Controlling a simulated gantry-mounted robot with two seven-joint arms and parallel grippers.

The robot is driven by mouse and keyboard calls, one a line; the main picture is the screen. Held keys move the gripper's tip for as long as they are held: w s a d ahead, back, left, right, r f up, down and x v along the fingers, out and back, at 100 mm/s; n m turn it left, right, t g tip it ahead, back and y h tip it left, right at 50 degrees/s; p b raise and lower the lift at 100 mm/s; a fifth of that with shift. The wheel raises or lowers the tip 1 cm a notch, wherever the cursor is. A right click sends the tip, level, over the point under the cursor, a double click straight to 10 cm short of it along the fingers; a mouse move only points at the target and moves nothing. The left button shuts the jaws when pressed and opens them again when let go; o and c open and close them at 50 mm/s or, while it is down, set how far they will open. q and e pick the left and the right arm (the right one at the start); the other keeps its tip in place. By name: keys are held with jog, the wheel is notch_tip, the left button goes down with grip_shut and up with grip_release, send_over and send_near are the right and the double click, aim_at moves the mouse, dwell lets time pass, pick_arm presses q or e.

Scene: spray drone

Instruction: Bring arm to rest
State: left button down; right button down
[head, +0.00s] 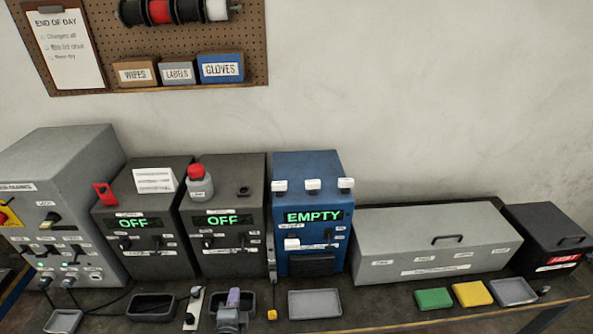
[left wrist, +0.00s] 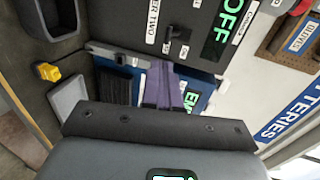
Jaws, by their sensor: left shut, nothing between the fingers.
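My left gripper (head: 234,297) shows low in the head view, in front of the second dark charger box (head: 224,240). It is shut, with nothing between its purple fingers. In the left wrist view the purple fingers (left wrist: 170,92) lie together across the picture's middle, over the blue box (left wrist: 200,98) behind them. The rest of my left arm is mostly outside the head view. My right gripper is in neither view.
Grey trays (head: 315,304) line the bench front. Two dark boxes read OFF; the blue box (head: 309,195) reads EMPTY. A long grey lidded case (head: 400,240) stands right, beside a black box (head: 553,230). Green (head: 433,299) and yellow (head: 473,293) blocks lie before it.

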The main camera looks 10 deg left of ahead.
pick_arm(q)
jog(key=s+d+f+n+g+h, duration=0.15)
jog(key=s+f, duration=0.25)
jog(key=s, duration=0.4)
jog(key=s+d+f+n+g+h, duration=0.1)
jog(key=s+d+f+n+g, duration=0.15)
jog(key=s, duration=0.45)
jog(key=s+d+r+n+g+h, duration=0.1)
jog(key=s+r+n+g, duration=0.3)
jog(key=s, duration=0.3)
jog(key=s+d+r+n+g+h, duration=0.1)
jog(key=s+r+n+g, duration=0.25)
jog(key=s, duration=0.25)
notch_tip(320, 180, up, 12)
jog(key=n+p, duration=0.1)
jog(key=p, duration=1.1)
jog(key=shift+s+a+r, duration=0.15)
jog(key=shift+s+r, duration=0.05)
jog(key=shift+r, duration=0.05)
jog(key=shift+t, duration=0.25)
jog(key=c, duration=1.8)
grip_release()
jog(key=shift+c, duration=0.2)
